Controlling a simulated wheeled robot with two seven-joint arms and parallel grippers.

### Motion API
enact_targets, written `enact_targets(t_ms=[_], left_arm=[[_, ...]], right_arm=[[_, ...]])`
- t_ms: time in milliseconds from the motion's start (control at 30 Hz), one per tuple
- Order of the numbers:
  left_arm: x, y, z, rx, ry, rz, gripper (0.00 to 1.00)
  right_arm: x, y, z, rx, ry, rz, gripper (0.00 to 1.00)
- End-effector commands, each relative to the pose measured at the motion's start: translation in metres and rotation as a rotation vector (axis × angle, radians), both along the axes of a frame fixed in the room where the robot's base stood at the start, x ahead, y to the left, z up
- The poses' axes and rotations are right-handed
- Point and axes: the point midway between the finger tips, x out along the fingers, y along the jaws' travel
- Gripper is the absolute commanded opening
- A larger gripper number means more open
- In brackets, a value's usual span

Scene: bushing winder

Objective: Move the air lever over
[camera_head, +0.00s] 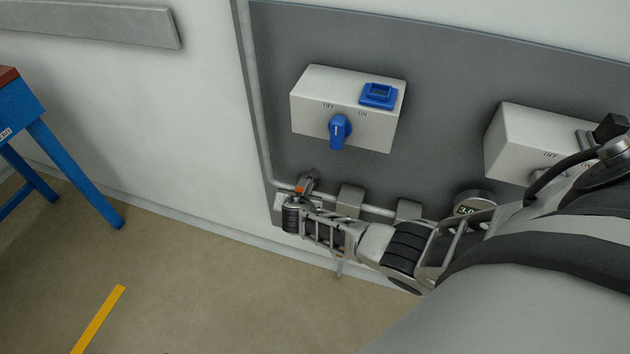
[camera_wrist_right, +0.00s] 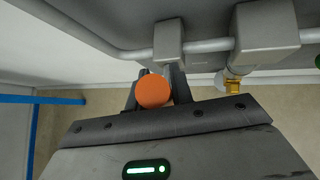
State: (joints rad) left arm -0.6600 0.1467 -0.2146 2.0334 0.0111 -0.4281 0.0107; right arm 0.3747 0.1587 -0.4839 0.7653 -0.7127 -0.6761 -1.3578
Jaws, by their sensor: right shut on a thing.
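The air lever's round orange end (camera_wrist_right: 153,91) shows large in the right wrist view, between my gripper's fingers and close under the grey pipe. In the head view only a small orange patch of it (camera_head: 300,189) shows; the rest is hidden behind my gripper. My right gripper (camera_head: 308,182) reaches in from the right, low along the wall panel, and is shut on the lever. Its dark fingers (camera_wrist_right: 153,80) flank the orange end in the wrist view. My left gripper is not in view.
A grey pipe (camera_head: 258,120) runs down the panel's edge and along its bottom through brackets (camera_head: 350,201). Above is a white switch box (camera_head: 313,92) with a blue knob (camera_head: 340,131); another box (camera_head: 517,140) and a round gauge (camera_head: 474,203) are right. A blue-legged table (camera_head: 75,172) stands left.

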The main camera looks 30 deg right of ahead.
Motion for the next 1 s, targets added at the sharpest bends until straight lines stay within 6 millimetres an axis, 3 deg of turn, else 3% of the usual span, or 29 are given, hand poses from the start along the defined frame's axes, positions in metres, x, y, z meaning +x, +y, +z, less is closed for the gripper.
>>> enact_targets(t_ms=[200,967,1000], left_arm=[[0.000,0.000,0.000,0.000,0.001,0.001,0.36],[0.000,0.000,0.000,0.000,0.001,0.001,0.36],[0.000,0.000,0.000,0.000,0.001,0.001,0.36]], right_arm=[[0.014,0.013,0.002,-0.081,0.095,0.014,0.00],[0.017,0.015,0.001,-0.129,0.163,0.013,0.00],[0.017,0.015,0.001,-0.129,0.163,0.013,0.28]])
